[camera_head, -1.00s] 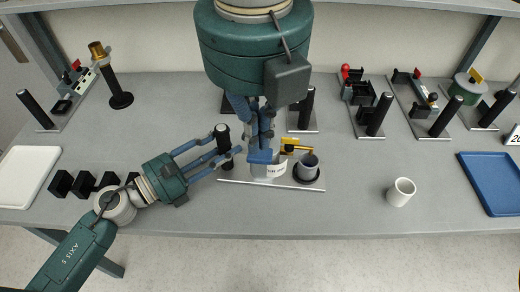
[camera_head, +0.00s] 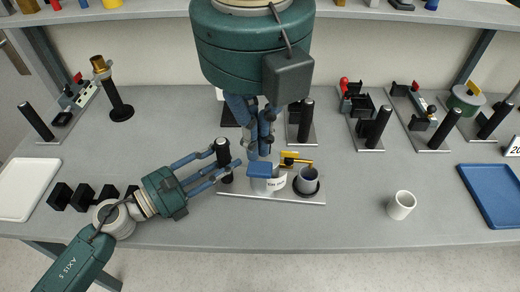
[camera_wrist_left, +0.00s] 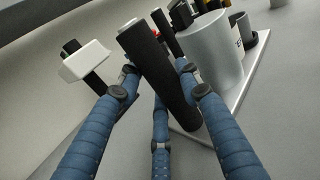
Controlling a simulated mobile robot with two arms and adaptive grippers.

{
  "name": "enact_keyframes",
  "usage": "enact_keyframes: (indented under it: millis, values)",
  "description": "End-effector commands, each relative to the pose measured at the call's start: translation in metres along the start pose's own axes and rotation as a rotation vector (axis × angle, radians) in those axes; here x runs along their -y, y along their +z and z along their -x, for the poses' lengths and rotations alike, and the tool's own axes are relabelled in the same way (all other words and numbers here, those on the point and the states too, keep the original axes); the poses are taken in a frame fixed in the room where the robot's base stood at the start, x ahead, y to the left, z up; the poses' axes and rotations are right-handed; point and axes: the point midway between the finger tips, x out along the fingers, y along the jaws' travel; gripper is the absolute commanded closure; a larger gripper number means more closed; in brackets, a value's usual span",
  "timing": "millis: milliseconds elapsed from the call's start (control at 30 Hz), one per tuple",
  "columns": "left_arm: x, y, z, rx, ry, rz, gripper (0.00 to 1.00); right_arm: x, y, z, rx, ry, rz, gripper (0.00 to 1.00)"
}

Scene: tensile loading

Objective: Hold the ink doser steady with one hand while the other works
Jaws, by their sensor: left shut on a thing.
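A dark cup (camera_head: 307,178) sits at the plate's right end. My left gripper (camera_head: 231,164) is shut on the black handle, which also shows between its fingers in the left wrist view (camera_wrist_left: 158,75). My right gripper (camera_head: 258,155) points down just above or at the blue block. Its fingers overlap in view, so I cannot tell contact or opening.
A white mug (camera_head: 402,205) stands to the right, near a blue tray (camera_head: 493,193). Several black blocks (camera_head: 83,195) and a white tray (camera_head: 27,188) are at left. Other handled fixtures (camera_head: 365,115) line the back. The table's front middle is clear.

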Motion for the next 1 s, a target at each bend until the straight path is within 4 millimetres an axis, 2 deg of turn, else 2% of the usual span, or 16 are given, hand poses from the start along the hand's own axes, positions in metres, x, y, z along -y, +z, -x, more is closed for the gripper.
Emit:
enact_keyframes:
  millis: [133, 233, 500, 700, 1000]
  values:
    - [0.0, 0.0, 0.0, 0.001, 0.001, 0.0, 1.0, -0.001, 0.002, 0.001, -0.007, -0.001, -0.002, 1.0]
    - [0.0, 0.0, 0.0, 0.001, 0.0, 0.0, 1.0, -0.004, 0.011, 0.004, -0.034, -0.008, -0.011, 1.0]
    - [0.0, 0.001, 0.0, 0.001, 0.0, 0.0, 1.0, -0.011, 0.06, 0.021, -0.197, -0.024, -0.038, 1.0]
    - [0.0, 0.001, 0.0, 0.001, 0.001, 0.0, 1.0, -0.011, 0.086, 0.03, -0.302, -0.01, -0.042, 1.0]
    - [-0.001, 0.0, 0.0, 0.001, 0.001, 0.0, 1.0, -0.009, 0.098, 0.034, -0.346, 0.003, -0.04, 1.0]
